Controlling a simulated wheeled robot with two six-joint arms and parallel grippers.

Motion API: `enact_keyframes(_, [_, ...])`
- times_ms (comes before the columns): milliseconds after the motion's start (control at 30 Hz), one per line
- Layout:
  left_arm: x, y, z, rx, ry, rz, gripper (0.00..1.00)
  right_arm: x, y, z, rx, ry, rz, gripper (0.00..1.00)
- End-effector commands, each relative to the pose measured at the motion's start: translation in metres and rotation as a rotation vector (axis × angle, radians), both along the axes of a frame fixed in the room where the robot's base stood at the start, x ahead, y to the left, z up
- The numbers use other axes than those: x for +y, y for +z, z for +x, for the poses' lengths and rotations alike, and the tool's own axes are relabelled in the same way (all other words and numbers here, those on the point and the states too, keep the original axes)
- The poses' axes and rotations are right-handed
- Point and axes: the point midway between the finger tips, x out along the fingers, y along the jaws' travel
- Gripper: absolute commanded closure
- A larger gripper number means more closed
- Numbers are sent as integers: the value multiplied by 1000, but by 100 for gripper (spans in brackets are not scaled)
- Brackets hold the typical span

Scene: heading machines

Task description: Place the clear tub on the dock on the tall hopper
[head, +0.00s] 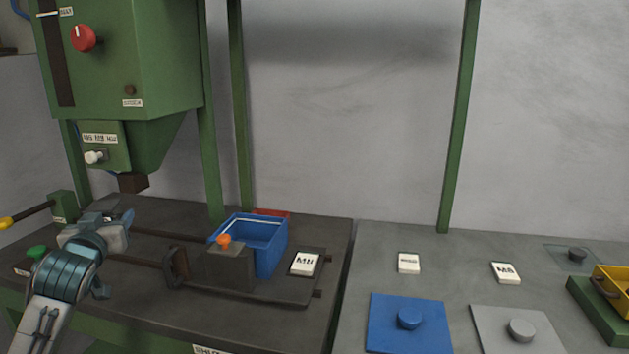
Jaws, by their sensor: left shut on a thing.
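The tall hopper (150,60) is the green machine at the upper left, with its outlet (132,182) over the dark bench. Below and to its right, dark rails and a plate (285,290), which look like the dock, run along the bench. An open blue tub (268,255) stands there behind a grey block (228,265) with an orange knob. I cannot make out a clear tub. My left gripper (118,228) is below the outlet at the left end of the rails. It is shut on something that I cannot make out. My right gripper is not in view.
A red edge (271,213) shows behind the blue tub. On the grey table to the right lie a blue lid (385,325), a grey lid (500,335) and a see-through lid (556,258). A yellow tub (613,280) stands at the right edge. A yellow-tipped lever (35,211) sticks out left.

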Motion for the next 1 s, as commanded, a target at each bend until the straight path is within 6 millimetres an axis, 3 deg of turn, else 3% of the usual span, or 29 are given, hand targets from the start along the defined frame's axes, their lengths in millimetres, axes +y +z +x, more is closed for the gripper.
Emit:
enact_keyframes(33, [-8,-18,-7,5,-26,4,85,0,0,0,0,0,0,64])
enact_keyframes(200, [-36,-67,-31,6,-118,3,85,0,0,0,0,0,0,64])
enact_keyframes(500, [-84,-141,-90,6,-288,0,85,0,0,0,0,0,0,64])
enact_keyframes(867, [-129,-191,-162,2,-450,0,85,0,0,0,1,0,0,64])
enact_keyframes(1000, [-140,-195,-164,-6,-429,-8,85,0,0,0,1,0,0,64])
